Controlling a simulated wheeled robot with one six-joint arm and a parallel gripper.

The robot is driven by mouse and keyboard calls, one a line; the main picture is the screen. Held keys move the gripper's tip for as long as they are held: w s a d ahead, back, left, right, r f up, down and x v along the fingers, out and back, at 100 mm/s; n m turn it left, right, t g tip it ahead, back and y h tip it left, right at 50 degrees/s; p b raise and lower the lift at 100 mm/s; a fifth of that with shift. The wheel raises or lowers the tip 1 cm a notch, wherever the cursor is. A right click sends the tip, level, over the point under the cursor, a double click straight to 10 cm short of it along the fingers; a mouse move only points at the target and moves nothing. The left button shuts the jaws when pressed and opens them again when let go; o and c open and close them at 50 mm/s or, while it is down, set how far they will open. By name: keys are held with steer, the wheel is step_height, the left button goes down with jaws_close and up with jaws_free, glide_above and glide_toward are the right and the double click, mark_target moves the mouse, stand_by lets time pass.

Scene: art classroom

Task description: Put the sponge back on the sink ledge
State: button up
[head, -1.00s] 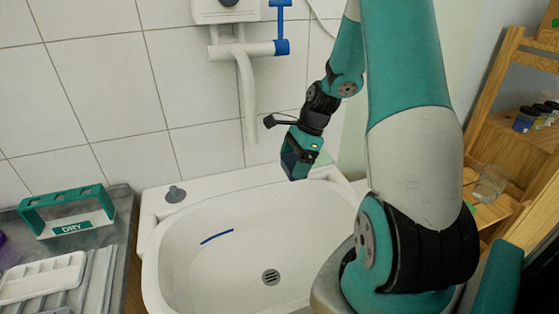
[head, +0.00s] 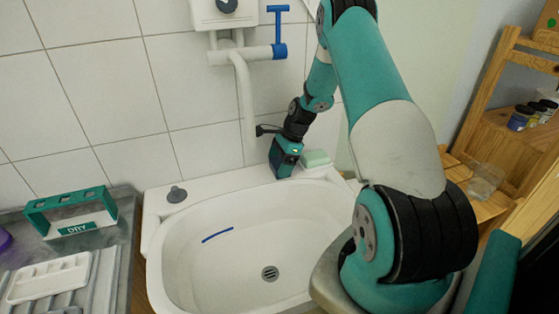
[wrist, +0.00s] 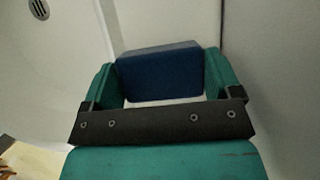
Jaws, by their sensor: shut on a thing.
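In the wrist view, the fingers of my gripper (wrist: 160,82) are shut on a dark blue block, the sponge (wrist: 160,72). The sink ledge (head: 225,183) is the white back rim, just under my gripper. I cannot tell whether the sponge touches the ledge, as my gripper mostly hides it in the head view.
A pale green block (head: 316,158) sits on the ledge just right of my gripper. A grey plug (head: 176,194) stands at the ledge's left end. The ledge between is clear. The pipe (head: 246,100) hangs behind. A blue strip (head: 217,235) lies in the basin.

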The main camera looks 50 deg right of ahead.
steer(key=shift+f, duration=0.15)
steer(key=o, duration=0.9)
steer(key=shift+c, duration=0.2)
steer(key=b+v, duration=0.1)
steer(key=v, duration=1.1)
steer(key=shift+b, duration=0.3)
steer(key=shift+s, duration=0.1)
